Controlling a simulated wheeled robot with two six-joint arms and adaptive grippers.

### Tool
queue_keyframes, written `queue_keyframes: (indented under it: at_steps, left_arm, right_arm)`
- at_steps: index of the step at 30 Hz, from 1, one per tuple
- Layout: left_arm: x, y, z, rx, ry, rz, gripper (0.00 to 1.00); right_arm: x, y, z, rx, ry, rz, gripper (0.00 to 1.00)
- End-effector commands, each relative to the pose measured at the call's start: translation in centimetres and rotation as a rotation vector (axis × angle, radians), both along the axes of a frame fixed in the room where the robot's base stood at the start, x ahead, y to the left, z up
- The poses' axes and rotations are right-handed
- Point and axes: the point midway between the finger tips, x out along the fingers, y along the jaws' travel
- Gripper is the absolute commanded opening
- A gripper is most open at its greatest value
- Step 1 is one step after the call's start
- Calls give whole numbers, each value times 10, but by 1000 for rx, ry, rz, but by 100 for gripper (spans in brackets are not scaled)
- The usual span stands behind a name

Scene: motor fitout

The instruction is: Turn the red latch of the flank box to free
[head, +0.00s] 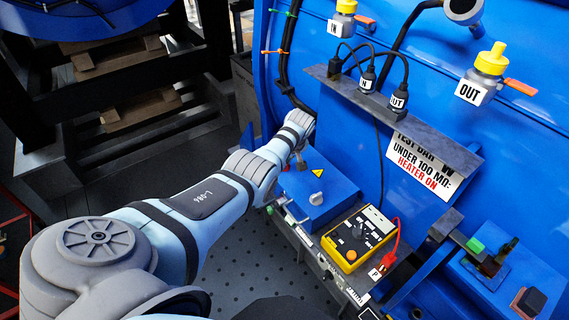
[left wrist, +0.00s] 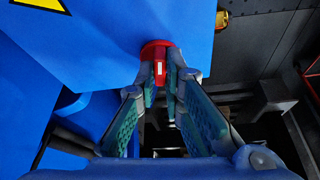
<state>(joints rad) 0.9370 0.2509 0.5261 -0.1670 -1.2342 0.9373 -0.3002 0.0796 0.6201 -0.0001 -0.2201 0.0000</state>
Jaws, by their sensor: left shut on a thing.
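The flank box (head: 322,198) is blue with a yellow warning triangle on top, and its side fills the upper left of the left wrist view (left wrist: 110,35). The red latch (left wrist: 158,50) sticks out from the box's side and carries a white mark that points straight along my fingers in that view. My left gripper (left wrist: 161,80) has its two fingertips on either side of the latch, shut on it. In the head view my left arm reaches to the box's left side and hides the latch and fingertips. My right gripper is in neither view.
A yellow meter (head: 358,240) with a red lead stands just right of the box. A grey ledge with black plugs (head: 368,80) and a white sign (head: 425,165) sit above, on the large blue housing (head: 450,50). Dark perforated floor (head: 255,265) lies below.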

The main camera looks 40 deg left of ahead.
Motion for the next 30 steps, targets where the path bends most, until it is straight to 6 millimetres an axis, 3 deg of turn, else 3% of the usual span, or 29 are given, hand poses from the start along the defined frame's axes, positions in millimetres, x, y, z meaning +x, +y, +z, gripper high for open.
queue_keyframes:
  at_steps: [1,9,27,28,30]
  left_arm:
    - [2,0,-5,0,-4,29,0]
    - [2,-1,-3,-1,-2,160,0]
    - [1,-1,-1,-2,0,209,0]
    - [1,-1,-1,-2,0,209,11]
    - [1,-1,-1,-2,0,207,22]
  right_arm:
    - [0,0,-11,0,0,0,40]
    - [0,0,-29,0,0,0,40]
    - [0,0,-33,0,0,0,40]
    - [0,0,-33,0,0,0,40]
    - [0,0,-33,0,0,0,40]
